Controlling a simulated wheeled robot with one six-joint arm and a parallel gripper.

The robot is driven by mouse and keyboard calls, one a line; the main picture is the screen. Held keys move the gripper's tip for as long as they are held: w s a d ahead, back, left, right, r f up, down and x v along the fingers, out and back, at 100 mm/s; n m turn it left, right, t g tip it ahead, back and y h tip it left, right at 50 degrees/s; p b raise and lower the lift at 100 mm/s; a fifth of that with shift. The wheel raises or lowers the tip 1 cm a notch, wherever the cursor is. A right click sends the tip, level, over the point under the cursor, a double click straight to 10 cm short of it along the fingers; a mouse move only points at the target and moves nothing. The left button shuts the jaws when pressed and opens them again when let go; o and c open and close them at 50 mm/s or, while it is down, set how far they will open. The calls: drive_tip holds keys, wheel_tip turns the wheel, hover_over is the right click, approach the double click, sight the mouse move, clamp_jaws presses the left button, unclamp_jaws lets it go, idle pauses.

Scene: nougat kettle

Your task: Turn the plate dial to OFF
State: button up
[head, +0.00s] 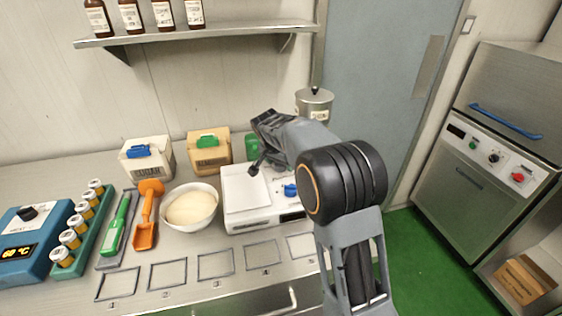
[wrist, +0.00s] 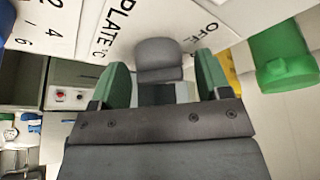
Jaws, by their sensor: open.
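The white plate unit (head: 243,220) stands mid-bench in the head view, with a pale square top. Its label panel shows large in the wrist view, with "PLATE °C" and "OFF" printed in black. A grey knob-like piece (wrist: 159,52), apparently the plate dial, sits between these labels. My gripper (wrist: 160,80) is open, its green-sided fingers on either side of the grey piece. I cannot tell whether they touch it. The dial's pointer setting is not readable. In the head view my arm reaches over the unit and hides part of it.
A blue knob (head: 291,190) is on the unit's right. A white bowl (head: 190,208), sugar box (head: 147,160) and second box (head: 210,150) stand nearby. A metal canister (head: 314,104) is behind my arm. A blue heater (head: 33,245) is far left. Marked squares line the front.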

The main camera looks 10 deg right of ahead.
drive_tip(key=shift+c, duration=0.2)
drive_tip(key=c, duration=0.9)
drive_tip(key=shift+o, duration=0.2)
drive_tip(key=shift+n+t+y, duration=0.4)
drive_tip(key=shift+n+y, duration=0.4)
drive_tip(key=shift+n, duration=1.4)
drive_tip(key=o, duration=0.9)
drive_tip(key=shift+r, duration=0.1)
drive_tip(key=v, duration=1.3)
drive_tip(key=shift+r, duration=0.3)
